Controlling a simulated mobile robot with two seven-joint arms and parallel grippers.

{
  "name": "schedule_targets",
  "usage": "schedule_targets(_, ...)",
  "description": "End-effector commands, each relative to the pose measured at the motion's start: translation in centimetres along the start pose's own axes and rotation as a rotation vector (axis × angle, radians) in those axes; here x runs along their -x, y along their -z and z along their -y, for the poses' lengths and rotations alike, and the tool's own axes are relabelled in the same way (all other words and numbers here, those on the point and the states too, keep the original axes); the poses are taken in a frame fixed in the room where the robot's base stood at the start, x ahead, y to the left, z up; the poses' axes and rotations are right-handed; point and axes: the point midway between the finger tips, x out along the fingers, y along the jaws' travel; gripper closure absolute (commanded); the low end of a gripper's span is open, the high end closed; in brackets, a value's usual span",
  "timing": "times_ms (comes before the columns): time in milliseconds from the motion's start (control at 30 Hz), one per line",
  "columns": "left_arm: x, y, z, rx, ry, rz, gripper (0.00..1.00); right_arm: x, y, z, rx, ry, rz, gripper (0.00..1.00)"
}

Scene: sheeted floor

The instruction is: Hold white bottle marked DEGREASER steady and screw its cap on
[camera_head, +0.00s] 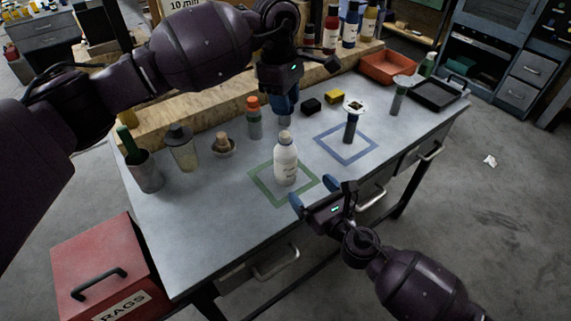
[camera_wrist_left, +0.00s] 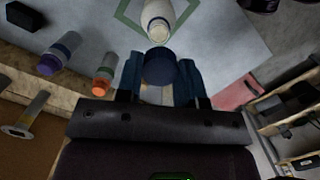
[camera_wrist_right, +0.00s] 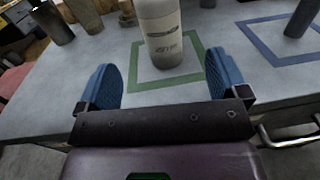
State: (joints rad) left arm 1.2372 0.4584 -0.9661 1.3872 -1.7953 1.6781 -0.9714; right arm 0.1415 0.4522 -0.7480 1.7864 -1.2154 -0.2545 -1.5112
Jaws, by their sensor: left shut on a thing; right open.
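The white bottle (camera_head: 285,165) stands upright inside the green square outline (camera_head: 266,196) on the grey table. Its pale neck shows uncapped in the left wrist view (camera_wrist_left: 158,22); a label is partly visible in the right wrist view (camera_wrist_right: 161,35). My left gripper (camera_head: 284,108) is above and behind the bottle, shut on a dark blue cap (camera_wrist_left: 160,66), which is apart from the neck. My right gripper (camera_wrist_right: 165,78) is open and empty on the near side of the bottle, its blue fingers spread to either side, not touching it.
A blue square outline (camera_head: 346,157) to the right holds a dark cylinder (camera_head: 351,128) topped by a pale disc. A red RAGS box (camera_head: 105,265) is at the front left.

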Motion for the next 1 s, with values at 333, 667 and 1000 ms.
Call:
schedule_targets(333,0.0,0.0,0.0,0.001,-0.001,0.0,0.87,-2.0,-0.1,0.0,-0.001,0.0,0.002,0.08)
schedule_targets(667,0.0,0.0,0.0,0.002,-0.001,0.0,0.87,-7.2,0.0,0.0,-0.002,0.0,0.001,0.08)
schedule_targets(1000,0.0,0.0,0.0,0.002,-0.001,0.0,0.87,-11.3,-0.1,0.0,-0.002,0.001,0.001,0.08)
